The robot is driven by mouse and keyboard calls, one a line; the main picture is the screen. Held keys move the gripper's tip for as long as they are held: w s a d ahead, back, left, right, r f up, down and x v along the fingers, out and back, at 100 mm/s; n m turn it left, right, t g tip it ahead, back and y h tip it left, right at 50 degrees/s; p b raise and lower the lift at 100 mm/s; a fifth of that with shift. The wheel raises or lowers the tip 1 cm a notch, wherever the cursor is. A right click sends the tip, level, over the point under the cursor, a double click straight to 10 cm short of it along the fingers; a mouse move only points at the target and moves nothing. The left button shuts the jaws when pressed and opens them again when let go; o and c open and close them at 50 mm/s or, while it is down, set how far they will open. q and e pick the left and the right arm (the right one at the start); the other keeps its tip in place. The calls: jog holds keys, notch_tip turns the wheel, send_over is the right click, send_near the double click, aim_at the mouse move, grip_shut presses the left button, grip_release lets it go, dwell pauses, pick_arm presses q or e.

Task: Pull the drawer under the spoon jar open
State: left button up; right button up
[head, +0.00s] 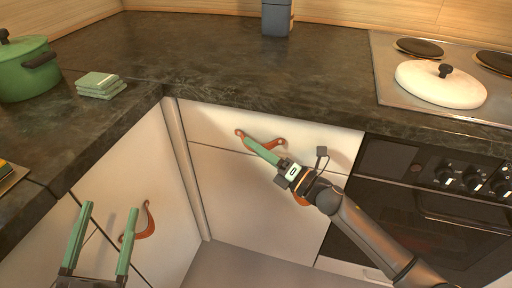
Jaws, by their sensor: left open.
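A blue-grey jar (277,20) stands at the back of the counter, its top cut off by the picture edge, so no spoons show. Below the counter front, a white drawer front (325,138) carries a brown leather pull (272,143); the drawer looks flush with the cabinet. My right gripper (248,142) reaches in from the lower right with its green fingers at this pull. The fingers overlap in this view, so their opening and any grip on the leather are unclear. My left gripper (106,212) is open and empty at the lower left, before the left cabinet.
A second leather pull (143,222) hangs on the left cabinet front, close to my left gripper. The oven (430,205) stands right of the drawer. A green pot (24,75), folded green cloths (101,84) and a white lid (440,86) on the hob are on the counter.

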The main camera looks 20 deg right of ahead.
grip_shut()
dwell(1.1)
